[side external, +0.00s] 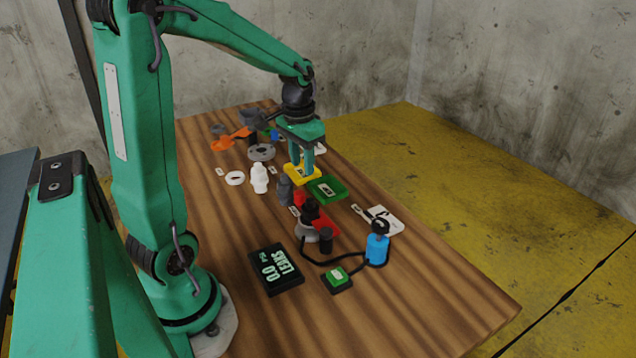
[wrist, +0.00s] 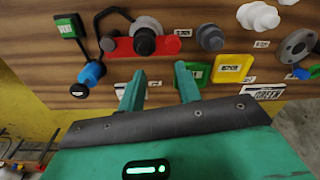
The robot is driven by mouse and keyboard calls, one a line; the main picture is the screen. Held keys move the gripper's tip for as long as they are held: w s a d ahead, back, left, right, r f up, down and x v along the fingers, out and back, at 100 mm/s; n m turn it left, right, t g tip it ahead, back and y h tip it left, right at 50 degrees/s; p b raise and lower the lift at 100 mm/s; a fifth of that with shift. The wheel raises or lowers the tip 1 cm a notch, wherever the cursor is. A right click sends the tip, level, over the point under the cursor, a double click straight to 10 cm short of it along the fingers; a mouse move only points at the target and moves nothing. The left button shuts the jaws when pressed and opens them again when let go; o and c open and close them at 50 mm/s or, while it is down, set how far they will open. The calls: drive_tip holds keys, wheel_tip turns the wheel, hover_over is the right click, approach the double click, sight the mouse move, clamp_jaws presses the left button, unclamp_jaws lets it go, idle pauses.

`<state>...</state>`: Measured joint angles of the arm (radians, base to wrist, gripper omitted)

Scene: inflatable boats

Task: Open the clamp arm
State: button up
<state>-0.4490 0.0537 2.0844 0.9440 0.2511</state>
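No part is plainly labelled as the clamp arm, and I cannot tell which one it is. A red bar (side external: 322,217) with a black knob lies on the table below my gripper; the red bar also shows in the wrist view (wrist: 116,50), beyond the left finger. An orange lever-like part (side external: 232,139) lies at the far left end of the table. My gripper (side external: 303,168) is above the table near a yellow plate (side external: 297,177) and a green plate (side external: 326,188). In the wrist view my gripper (wrist: 160,78) has its fingers apart with nothing between them.
A blue cylinder (side external: 377,250) with a black hose stands near a green-topped block (side external: 337,279). A black display (side external: 276,269) lies at the front. A white bottle (side external: 259,178) and a grey ring (side external: 261,152) are to the left. The table's right front corner is clear.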

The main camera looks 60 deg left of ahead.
sight(299, 192)
drive_tip(key=shift+w+a+f+g, duration=0.2)
drive_tip(key=shift+a+f+g, duration=0.1)
drive_tip(key=shift+a+f, duration=1.05)
drive_tip(key=shift+f, duration=3.75)
clamp_jaws()
